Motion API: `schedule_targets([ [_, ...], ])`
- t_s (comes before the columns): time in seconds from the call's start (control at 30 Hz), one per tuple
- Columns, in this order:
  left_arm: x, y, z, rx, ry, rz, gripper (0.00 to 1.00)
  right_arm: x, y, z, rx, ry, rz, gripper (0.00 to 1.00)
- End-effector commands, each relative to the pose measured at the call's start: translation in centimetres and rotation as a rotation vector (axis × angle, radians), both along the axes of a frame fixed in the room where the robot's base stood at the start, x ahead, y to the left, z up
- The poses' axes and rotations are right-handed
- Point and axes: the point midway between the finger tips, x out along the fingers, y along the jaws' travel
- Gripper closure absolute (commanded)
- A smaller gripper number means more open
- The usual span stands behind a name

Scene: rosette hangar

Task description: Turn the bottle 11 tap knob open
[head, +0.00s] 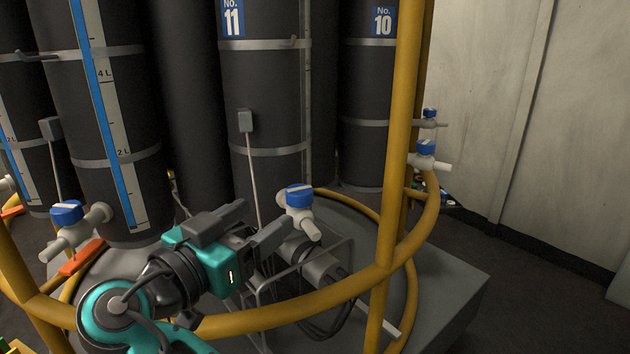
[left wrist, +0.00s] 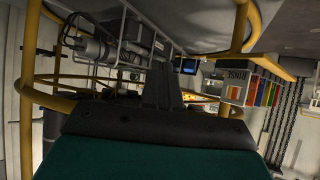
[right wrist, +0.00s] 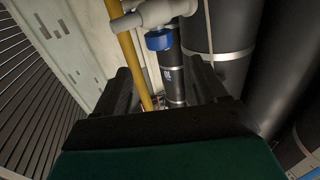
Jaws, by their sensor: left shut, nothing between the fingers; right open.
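The bottle 11 tap (head: 302,222) has a white body and a blue knob (head: 299,196) with a pale bar on top. It stands in front of the dark bottle labelled No. 11 (head: 268,100). My right gripper (head: 268,218) is open, with its fingers just left of the tap and no clear contact. In the right wrist view, the blue knob (right wrist: 160,40) shows beyond and between the two fingers, below the white tap body (right wrist: 155,14). My left gripper (left wrist: 163,72) is shut and empty in the left wrist view. It is not seen in the head view.
A yellow rail (head: 300,318) curves in front of the bottles, and a yellow post (head: 398,150) rises right of the tap. Another blue-knobbed tap (head: 67,213) is at left; more are at right (head: 427,150).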

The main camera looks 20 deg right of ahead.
Motion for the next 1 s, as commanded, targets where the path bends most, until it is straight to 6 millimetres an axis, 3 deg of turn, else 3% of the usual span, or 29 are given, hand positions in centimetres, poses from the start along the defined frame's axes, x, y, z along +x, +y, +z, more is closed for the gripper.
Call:
schedule_targets([
  [0.17,-0.2,0.1,0.0,0.002,0.006,-0.001,1.00,0.9,-1.1,0.1,0.000,-0.001,-0.003,0.29],
  [0.7,-0.5,0.6,0.2,0.016,0.009,0.003,1.00,7.1,-8.9,0.1,-0.001,-0.001,-0.002,0.29],
  [1.0,-0.5,0.7,0.2,0.017,0.007,0.004,1.00,8.0,-10.0,0.0,0.001,0.001,0.000,0.29],
])
